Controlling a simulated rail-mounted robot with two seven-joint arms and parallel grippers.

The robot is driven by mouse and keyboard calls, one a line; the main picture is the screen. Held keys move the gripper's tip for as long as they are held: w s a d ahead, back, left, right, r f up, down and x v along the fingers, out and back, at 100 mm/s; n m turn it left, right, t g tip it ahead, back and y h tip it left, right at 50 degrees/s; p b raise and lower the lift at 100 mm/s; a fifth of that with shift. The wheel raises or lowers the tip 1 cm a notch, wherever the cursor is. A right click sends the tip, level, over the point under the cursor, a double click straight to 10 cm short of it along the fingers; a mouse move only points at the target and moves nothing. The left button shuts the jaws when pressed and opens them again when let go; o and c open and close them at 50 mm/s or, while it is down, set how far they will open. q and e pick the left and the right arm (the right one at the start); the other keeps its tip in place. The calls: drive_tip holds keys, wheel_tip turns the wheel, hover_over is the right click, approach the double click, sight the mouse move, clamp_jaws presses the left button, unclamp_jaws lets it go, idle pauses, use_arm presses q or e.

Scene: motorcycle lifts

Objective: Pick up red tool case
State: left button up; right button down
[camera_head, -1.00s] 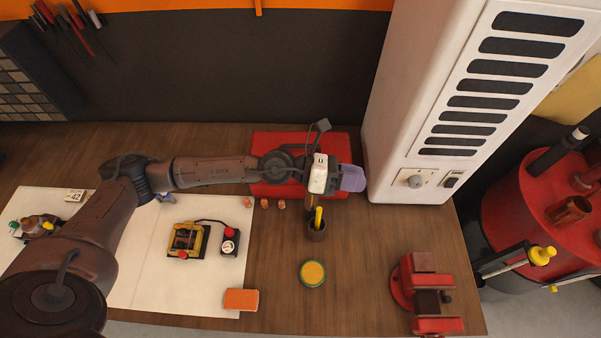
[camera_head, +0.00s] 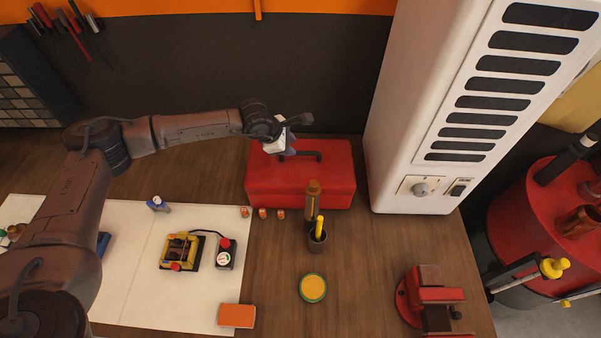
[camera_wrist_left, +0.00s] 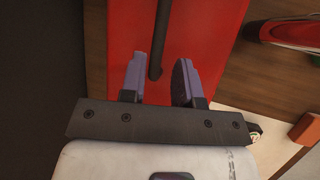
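The red tool case (camera_head: 310,188) lies on the wooden bench against the dark back wall, with a dark bar handle (camera_head: 306,154) on its top. My left gripper (camera_head: 292,150) is over the case's back left part, at the left end of the handle. In the left wrist view the two purple fingers (camera_wrist_left: 160,78) are apart, with the handle (camera_wrist_left: 158,45) running between and beyond them over the red lid (camera_wrist_left: 120,35). They do not grip it. Whether the fingertips reach down beside the handle is unclear. My right gripper is not in view.
A white cabinet (camera_head: 425,110) stands close to the case's right. A cup with a yellow-handled tool (camera_head: 317,238) and several small copper-coloured parts (camera_head: 263,213) are in front of the case. A red vise (camera_head: 432,300) is at front right.

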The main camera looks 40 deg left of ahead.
sight(299, 152)
use_arm(q)
drive_tip(key=shift+x, duration=0.95)
drive_tip(key=shift+w+d+f+p, duration=0.2)
drive_tip(key=shift+w+f+p, duration=0.1)
drive_tip(key=shift+f+p, duration=0.1)
drive_tip(key=p+x, duration=0.1)
drive_tip(key=x, duration=0.2)
drive_tip(key=shift+w+d, duration=0.1)
drive_tip(key=shift+w, duration=0.05)
drive_tip(key=shift+w+f, duration=0.2)
drive_tip(key=shift+f, duration=0.3)
clamp_jaws()
drive_tip(key=shift+r, duration=0.1)
